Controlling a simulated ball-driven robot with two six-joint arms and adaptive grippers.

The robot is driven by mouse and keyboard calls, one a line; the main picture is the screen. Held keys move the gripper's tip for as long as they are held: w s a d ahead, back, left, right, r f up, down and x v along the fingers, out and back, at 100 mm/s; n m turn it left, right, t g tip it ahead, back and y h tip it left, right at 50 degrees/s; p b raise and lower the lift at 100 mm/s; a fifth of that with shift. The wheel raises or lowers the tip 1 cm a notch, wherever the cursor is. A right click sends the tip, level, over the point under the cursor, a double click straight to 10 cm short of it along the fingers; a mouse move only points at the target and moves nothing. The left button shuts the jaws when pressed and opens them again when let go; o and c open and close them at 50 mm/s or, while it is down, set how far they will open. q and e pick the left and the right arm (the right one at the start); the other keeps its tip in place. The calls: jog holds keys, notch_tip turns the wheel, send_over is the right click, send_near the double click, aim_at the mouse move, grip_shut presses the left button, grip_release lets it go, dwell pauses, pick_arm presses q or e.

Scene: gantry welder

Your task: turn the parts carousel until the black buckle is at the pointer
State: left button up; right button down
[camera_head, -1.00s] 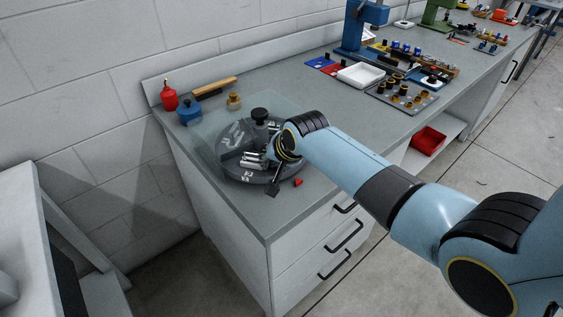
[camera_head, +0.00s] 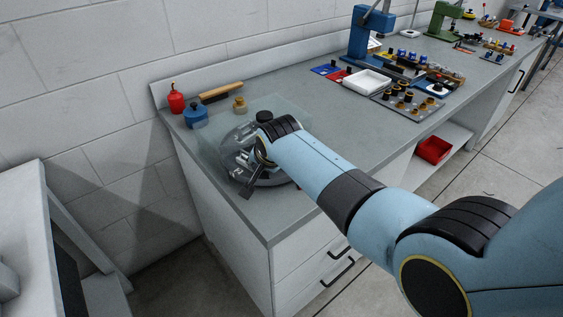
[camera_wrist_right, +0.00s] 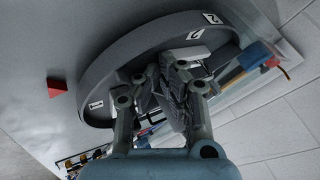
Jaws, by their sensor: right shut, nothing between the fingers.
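The parts carousel (camera_head: 272,180) is a round grey turntable on the bench, with a dark knob (camera_head: 264,116) behind my wrist. In the right wrist view its curved grey rim (camera_wrist_right: 125,55) carries white number labels. A red wedge, the pointer (camera_wrist_right: 57,88), lies on the bench just outside the rim; in the head view it is hidden. My right gripper (camera_wrist_right: 180,72) is shut and empty, its fingers over the carousel inside the rim. Whether they touch anything is unclear. I cannot make out the black buckle. My left gripper is not in view.
A red bottle (camera_head: 176,99), a blue pot (camera_head: 195,117), a brass-coloured piece (camera_head: 240,104) and a wooden-handled brush (camera_head: 221,92) stand near the wall. A white tray (camera_head: 367,82) and a rack of parts (camera_head: 408,103) lie to the right. The bench front is clear.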

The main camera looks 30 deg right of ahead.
jog(key=shift+w+a, duration=0.25)
jog(key=shift+a, duration=0.05)
jog(key=shift+w+a, duration=0.15)
jog(key=shift+a, duration=0.05)
